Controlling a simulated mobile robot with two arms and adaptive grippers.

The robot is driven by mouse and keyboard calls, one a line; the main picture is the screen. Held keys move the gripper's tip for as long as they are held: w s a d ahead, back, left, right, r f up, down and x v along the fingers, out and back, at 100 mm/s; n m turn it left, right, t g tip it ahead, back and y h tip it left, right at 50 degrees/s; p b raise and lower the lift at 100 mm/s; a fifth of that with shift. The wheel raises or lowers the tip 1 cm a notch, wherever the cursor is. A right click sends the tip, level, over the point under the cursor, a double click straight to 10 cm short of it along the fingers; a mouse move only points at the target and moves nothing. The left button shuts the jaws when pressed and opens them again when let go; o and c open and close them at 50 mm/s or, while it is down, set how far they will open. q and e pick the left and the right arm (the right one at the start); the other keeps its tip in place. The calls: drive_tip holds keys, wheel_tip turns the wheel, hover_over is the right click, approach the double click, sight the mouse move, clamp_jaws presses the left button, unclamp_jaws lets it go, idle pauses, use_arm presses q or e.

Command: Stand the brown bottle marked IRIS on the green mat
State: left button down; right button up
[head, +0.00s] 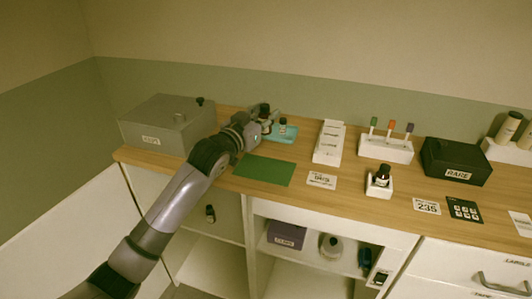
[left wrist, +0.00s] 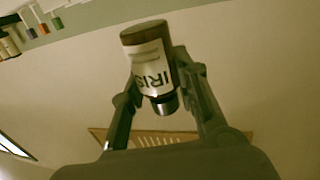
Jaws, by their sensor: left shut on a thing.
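The brown bottle marked IRIS (left wrist: 150,65) is between the fingers of my left gripper (left wrist: 160,95), which is shut on it. Its white label shows, upside down in the left wrist view. In the head view my left gripper (head: 268,117) is at the back of the counter, beside the teal tray (head: 291,137), with the dark bottle (head: 264,111) partly hidden by the fingers. The green mat (head: 264,170) lies flat on the counter, nearer the front edge than the gripper, and nothing stands on it. My right gripper is not in view.
A small bottle (head: 283,126) stands on the teal tray. A grey box (head: 165,125) is left of my arm. A white stepped block (head: 329,142), a white holder (head: 379,186) with a dark bottle, and a black box (head: 455,162) stand to the right. A card (head: 321,180) lies beside the mat.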

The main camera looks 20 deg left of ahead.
use_arm(q)
wheel_tip(320, 180, down, 12)
drive_tip(key=shift+f+p, duration=0.15)
drive_tip(key=shift+p, duration=0.2)
drive_tip(key=shift+f, duration=0.15)
drive_tip(key=shift+f, duration=0.15)
drive_tip(key=c, duration=1.2)
unclamp_jaws()
drive_tip(key=shift+c, duration=0.2)
